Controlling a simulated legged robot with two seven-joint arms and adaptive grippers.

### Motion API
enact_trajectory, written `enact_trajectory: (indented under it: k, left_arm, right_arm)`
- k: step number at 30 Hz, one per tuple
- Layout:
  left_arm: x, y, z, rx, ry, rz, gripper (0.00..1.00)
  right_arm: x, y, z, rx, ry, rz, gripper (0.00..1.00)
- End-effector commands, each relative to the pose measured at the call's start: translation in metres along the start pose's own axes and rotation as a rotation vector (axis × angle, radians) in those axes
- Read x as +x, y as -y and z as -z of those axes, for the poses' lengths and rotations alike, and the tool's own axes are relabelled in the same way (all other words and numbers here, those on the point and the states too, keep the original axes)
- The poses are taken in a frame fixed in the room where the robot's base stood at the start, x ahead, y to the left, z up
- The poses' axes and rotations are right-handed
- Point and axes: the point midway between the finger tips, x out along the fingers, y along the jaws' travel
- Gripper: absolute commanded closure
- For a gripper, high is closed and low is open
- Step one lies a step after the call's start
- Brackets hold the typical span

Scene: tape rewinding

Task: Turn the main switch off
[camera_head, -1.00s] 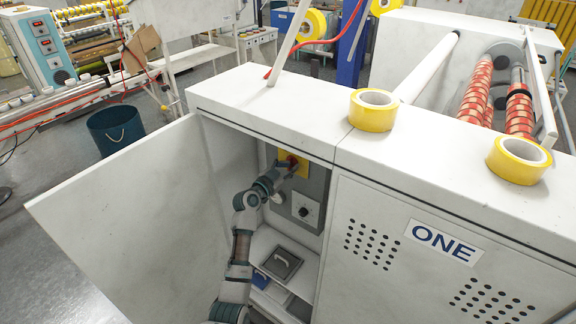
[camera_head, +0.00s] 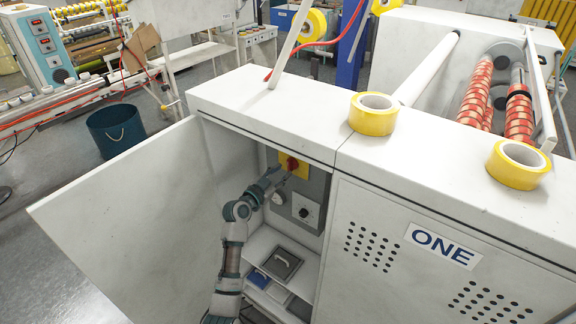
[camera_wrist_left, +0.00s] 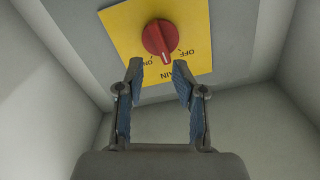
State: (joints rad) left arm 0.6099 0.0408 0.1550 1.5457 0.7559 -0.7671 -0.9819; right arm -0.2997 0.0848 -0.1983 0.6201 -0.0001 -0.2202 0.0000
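The main switch is a red round knob (camera_head: 291,163) on a yellow plate (camera_head: 302,171), inside the open cabinet on a grey panel. In the left wrist view the knob (camera_wrist_left: 160,39) carries a white mark pointing down, between the upside-down words ON at left and OFF at right. My left gripper (camera_head: 282,174) is just in front of the plate, slightly below the knob. In the left wrist view its blue-padded fingers (camera_wrist_left: 158,72) are apart with nothing between them, tips just short of the knob. My right gripper is not in view.
The cabinet door (camera_head: 130,220) stands open at left. A dial (camera_head: 304,213) is below the switch plate. A dark-framed box (camera_head: 282,264) lies on the shelf lower down. Tape rolls (camera_head: 373,113) sit on the cabinet top. The cabinet walls close in around my arm.

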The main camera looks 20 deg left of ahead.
Motion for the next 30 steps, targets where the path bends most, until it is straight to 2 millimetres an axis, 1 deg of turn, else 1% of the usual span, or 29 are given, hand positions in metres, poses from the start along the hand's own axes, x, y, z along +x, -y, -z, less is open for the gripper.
enact_trajectory:
  k: [8, 18, 30]
  left_arm:
    - [-0.022, 0.000, 0.000, 0.001, 0.001, -0.001, 0.64]
    - [-0.048, 0.000, 0.000, 0.001, 0.001, -0.002, 0.64]
    - [-0.079, 0.000, 0.000, 0.000, 0.001, -0.001, 0.64]
  right_arm:
    - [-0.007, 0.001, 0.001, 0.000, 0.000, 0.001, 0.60]
    - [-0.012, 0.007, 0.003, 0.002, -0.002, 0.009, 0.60]
    - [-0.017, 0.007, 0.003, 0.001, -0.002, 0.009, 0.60]
